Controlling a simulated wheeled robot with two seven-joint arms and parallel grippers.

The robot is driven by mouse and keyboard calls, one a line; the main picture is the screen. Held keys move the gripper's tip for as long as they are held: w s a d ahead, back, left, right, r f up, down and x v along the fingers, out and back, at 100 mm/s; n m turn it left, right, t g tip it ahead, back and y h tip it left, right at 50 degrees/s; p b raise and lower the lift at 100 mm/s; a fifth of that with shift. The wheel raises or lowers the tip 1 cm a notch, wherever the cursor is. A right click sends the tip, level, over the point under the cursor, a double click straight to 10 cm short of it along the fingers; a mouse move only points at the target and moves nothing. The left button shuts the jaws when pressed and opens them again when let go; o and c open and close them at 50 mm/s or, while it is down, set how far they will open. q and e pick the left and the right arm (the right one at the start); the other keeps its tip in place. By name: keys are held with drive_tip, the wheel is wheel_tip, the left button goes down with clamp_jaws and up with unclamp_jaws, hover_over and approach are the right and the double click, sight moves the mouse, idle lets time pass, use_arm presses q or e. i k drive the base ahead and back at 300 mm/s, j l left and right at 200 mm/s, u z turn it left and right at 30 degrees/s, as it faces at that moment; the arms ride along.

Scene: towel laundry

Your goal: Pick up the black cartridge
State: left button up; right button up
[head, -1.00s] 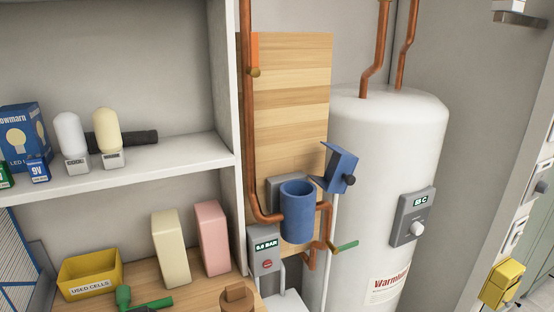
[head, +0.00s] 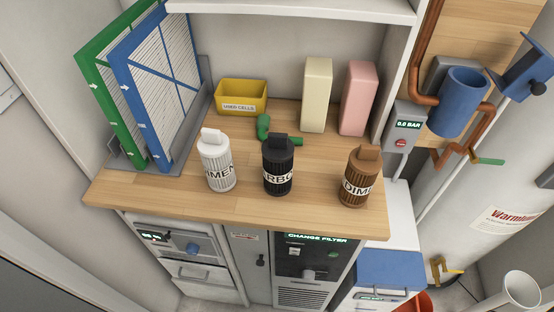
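The black cartridge (head: 278,170) stands upright on the wooden counter (head: 240,208), near its front edge, with a white label band reading partly "ARBO". A white cartridge (head: 217,165) stands to its left and a brown cartridge (head: 360,180) to its right. Just behind the black cartridge lies a green wrench-like or pipe-shaped item (head: 264,127), partly hidden by it. Neither of my grippers shows in the head view.
A yellow "USED CELLS" bin (head: 241,97), a cream block (head: 317,95) and a pink block (head: 358,99) stand at the back. Green (head: 108,95) and blue (head: 150,95) framed filters lean at the left. A shelf (head: 300,10) overhangs the counter. Blue housing and copper pipes are at right.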

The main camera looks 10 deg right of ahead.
sight(278, 150)
drive_tip(key=k+j+u, duration=0.3)
drive_tip(key=k+j, duration=0.15)
drive_tip(key=k+j+u, duration=0.25)
drive_tip(key=k+j, duration=0.2)
drive_tip(key=j, duration=0.1)
